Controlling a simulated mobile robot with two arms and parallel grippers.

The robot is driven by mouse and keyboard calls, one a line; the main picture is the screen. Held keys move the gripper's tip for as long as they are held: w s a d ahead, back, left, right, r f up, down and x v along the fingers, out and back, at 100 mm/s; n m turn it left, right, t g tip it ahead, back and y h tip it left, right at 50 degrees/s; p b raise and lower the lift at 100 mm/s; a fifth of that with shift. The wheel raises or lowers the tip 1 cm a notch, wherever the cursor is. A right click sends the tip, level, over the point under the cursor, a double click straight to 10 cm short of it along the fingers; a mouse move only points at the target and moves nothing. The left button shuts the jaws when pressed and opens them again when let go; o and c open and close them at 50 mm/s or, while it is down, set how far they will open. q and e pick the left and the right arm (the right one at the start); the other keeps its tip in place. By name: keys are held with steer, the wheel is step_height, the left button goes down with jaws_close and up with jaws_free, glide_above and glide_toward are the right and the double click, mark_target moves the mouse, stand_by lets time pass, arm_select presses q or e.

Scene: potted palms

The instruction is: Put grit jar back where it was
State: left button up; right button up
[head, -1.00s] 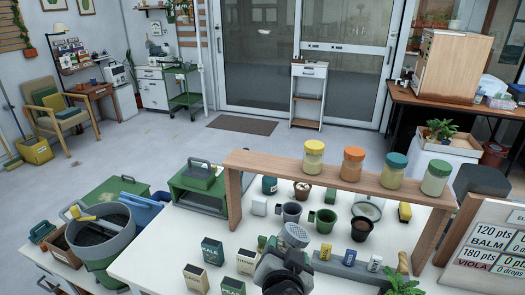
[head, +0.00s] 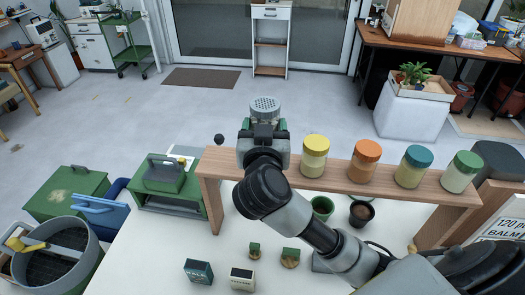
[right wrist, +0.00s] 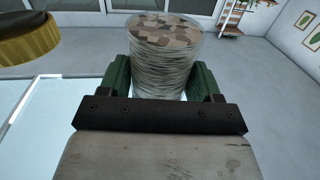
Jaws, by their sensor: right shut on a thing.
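In the right wrist view the clear-sided jar (right wrist: 165,65) with a mottled end sits between the green finger pads (right wrist: 162,84). The gripper hides the jar's lower part, so I cannot tell whether it touches the shelf. My left gripper is not in view.
Jars with orange (head: 366,163), teal (head: 414,166) and green (head: 462,171) lids stand further right on the shelf. Below are a green cup (head: 321,208), a dark pot (head: 362,213) and seed boxes (head: 198,271). A green toolbox (head: 166,180) is at the left.

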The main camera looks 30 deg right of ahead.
steer(key=shift+s+f, duration=0.15)
steer(key=shift+f, duration=0.5)
steer(key=shift+s+f, duration=0.15)
steer(key=shift+f, duration=0.45)
steer(key=f, duration=0.3)
steer(key=shift+w+f, duration=0.15)
steer(key=shift+w, duration=0.15)
steer(key=shift+s+f, duration=0.1)
steer(key=shift+f, duration=0.35)
steer(key=o, duration=1)
steer(key=shift+f, duration=0.1)
